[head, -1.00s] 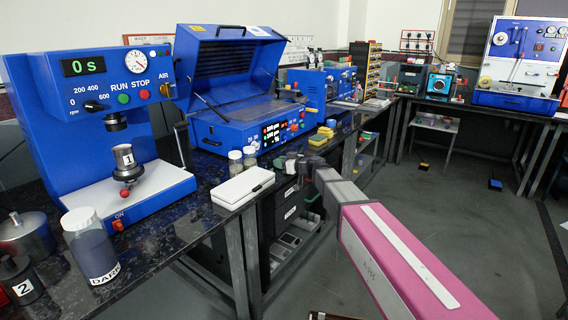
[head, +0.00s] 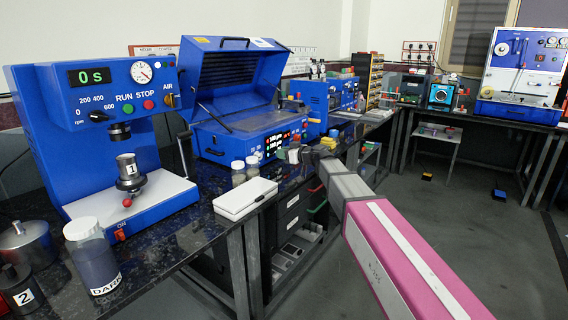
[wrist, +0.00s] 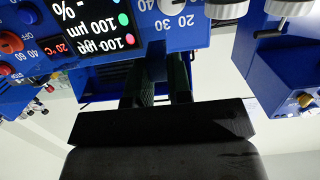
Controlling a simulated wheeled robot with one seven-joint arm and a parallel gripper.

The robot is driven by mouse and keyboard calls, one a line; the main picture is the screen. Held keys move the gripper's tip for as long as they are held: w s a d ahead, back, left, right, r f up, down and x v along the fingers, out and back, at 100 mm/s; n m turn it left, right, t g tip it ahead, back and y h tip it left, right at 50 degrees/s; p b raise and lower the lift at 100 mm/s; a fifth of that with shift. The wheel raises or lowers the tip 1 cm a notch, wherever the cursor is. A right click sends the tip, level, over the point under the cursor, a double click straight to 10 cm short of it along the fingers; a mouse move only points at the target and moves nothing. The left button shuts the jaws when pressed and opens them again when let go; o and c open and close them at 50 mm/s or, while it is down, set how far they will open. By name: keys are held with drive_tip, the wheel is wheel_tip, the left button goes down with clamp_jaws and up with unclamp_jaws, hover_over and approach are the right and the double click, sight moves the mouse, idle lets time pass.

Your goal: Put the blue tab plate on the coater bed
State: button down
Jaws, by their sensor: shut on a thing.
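The coater (head: 220,140) is a blue machine with its lid propped open, at the middle left of the head view. Its bed (head: 254,121) is a flat grey surface under the lid and looks bare. My gripper (head: 293,155) is small at the far end of my arm, by the coater's front right corner. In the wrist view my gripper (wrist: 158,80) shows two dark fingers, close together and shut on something. The blue tab plate cannot be made out clearly in either view. The coater's display (wrist: 95,25) shows upside down near the fingertips.
A white box (head: 245,198) and lidded jars (head: 245,168) stand at the bench edge before the coater. A blue mixer (head: 110,140) and a dark-filled jar (head: 92,258) are nearer left. Yellow blocks (head: 328,142) lie right of my gripper. The floor at right is mostly clear.

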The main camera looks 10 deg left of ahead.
drive_tip(key=shift+w+d+r, duration=0.1)
drive_tip(key=shift+d+r, duration=0.1)
drive_tip(key=shift+r, duration=0.15)
drive_tip(key=w+d+r+m+t+h, duration=0.2)
drive_tip(key=w+d+m+t+h, duration=0.15)
drive_tip(key=d, duration=0.85)
drive_tip(key=w+d+r+m+t+h, duration=0.25)
drive_tip(key=d+m+t, duration=0.2)
drive_tip(key=d, duration=0.65)
drive_tip(key=d+r+m+t+h, duration=0.1)
drive_tip(key=d+r+m+h, duration=0.1)
drive_tip(key=d, duration=0.8)
drive_tip(key=d+r+m+t+h, duration=0.1)
drive_tip(key=d+r+m+h, duration=0.2)
drive_tip(key=d, duration=0.8)
wheel_tip(320, 180, up, 2)
drive_tip(key=h, duration=0.4)
drive_tip(key=shift+s+r+m, duration=0.15)
drive_tip(key=shift+s+m, duration=0.15)
